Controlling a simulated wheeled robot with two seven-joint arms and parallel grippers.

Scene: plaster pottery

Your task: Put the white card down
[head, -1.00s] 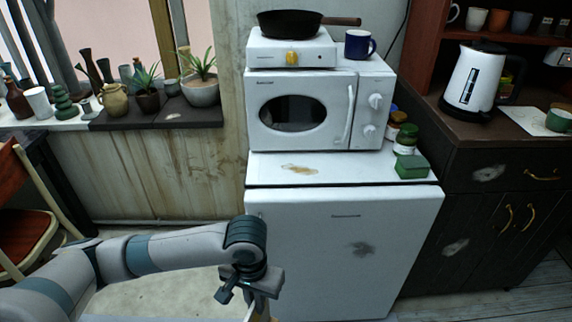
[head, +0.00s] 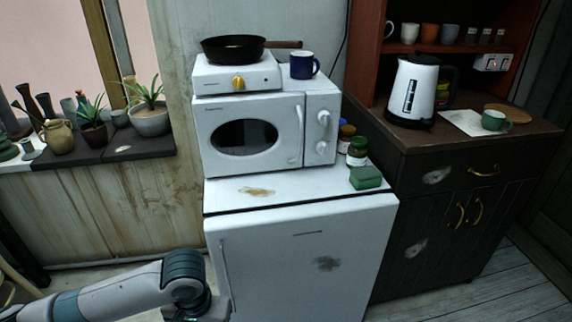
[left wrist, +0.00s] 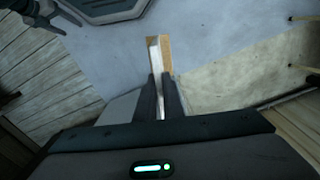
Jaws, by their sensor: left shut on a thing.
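My left gripper (left wrist: 160,82) is shut on a thin upright piece (left wrist: 160,55), seen nearly edge-on in the left wrist view. The piece is white on one side and tan on the other, and I cannot tell from this angle whether it is the white card. In the head view my left arm comes in at the bottom left, low in front of the white fridge (head: 290,260), and its fingertips are out of frame. A dark pronged shape at the top left of the left wrist view may be my right gripper; its state is unclear.
A white sheet (head: 452,118) lies on the dark cabinet (head: 440,150) by the kettle (head: 414,92), with a green cup (head: 495,121) on it. The fridge top has free room before the microwave (head: 247,137); a green block (head: 366,178) sits at its right.

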